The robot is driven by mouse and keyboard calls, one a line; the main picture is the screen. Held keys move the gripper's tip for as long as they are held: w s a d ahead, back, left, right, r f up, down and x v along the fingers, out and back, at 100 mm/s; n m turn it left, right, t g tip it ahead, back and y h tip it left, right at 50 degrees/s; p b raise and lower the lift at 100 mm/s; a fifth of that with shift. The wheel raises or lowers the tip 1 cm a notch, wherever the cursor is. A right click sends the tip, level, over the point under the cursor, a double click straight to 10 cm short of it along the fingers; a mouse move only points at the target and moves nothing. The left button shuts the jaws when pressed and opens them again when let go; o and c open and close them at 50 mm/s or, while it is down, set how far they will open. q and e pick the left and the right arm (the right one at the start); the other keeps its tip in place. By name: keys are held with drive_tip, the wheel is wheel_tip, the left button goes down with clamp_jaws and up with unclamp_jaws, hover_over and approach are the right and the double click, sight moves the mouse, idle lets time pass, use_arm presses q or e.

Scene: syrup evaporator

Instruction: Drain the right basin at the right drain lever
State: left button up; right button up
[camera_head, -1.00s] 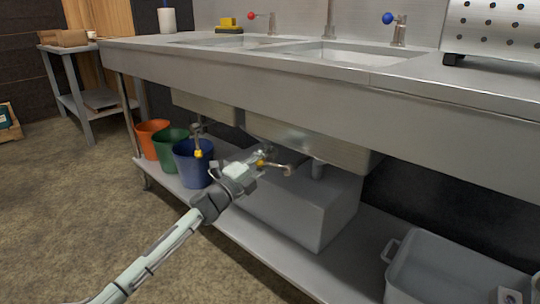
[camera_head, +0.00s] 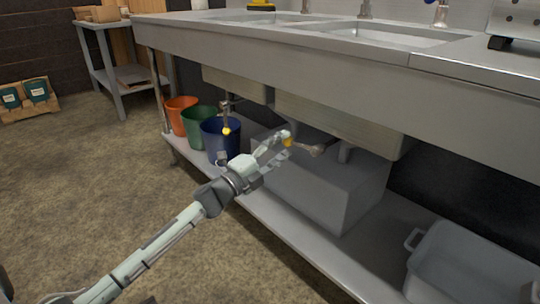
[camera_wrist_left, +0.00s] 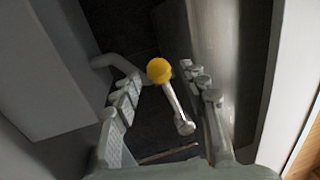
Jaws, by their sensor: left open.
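The right drain lever, with its yellow knob (camera_head: 287,141), sits on a pipe under the right basin (camera_head: 335,122). My left gripper (camera_head: 279,146) is open at this lever. In the left wrist view the yellow knob (camera_wrist_left: 159,70) and its metal rod (camera_wrist_left: 178,108) lie between the spread fingers of the left gripper (camera_wrist_left: 160,92). The knob is nearer the left finger; I cannot tell whether either finger touches it. A second yellow-knobbed lever (camera_head: 226,130), the left one, hangs in front of the blue bucket. My right gripper is out of view.
A blue bucket (camera_head: 213,150), a green bucket (camera_head: 198,118) and an orange bucket (camera_head: 179,109) stand on the lower shelf. A grey box (camera_head: 320,188) sits below the right basin. A grey tub (camera_head: 465,265) is at the right. Open floor lies left.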

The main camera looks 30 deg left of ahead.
use_arm(q)
drive_tip(key=v, duration=0.5)
drive_tip(key=shift+s, duration=0.1)
idle(0.3)
